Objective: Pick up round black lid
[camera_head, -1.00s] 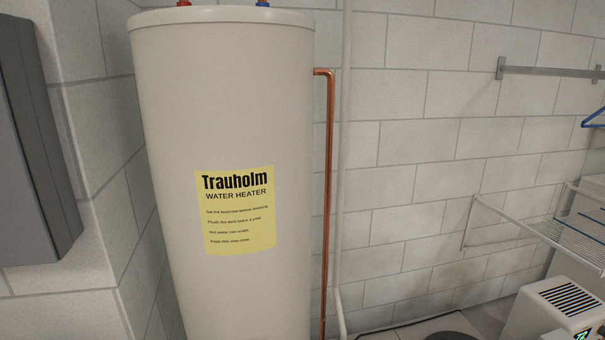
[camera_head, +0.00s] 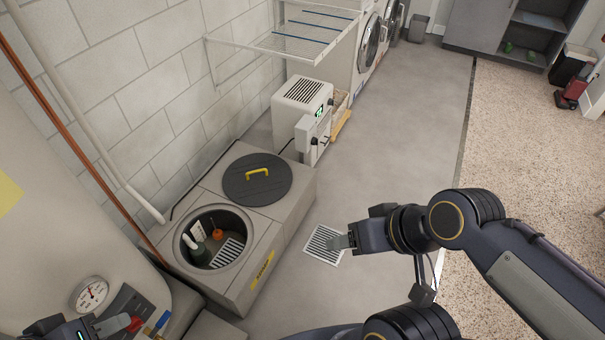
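The round black lid (camera_head: 275,185) has a yellow handle and lies flat over the far side of a grey-beige two-part pit box beside the wall. My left gripper (camera_head: 92,326) is at the bottom left edge, mostly cut off, beside a red-handled thing (camera_head: 120,323); I cannot tell if it holds it. My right gripper (camera_head: 338,242) comes in from the right, above the floor and right of the box, apart from the lid. Its fingers are seen from the side and overlap, so their opening is unclear.
A white dehumidifier (camera_head: 300,100) stands behind the lid.

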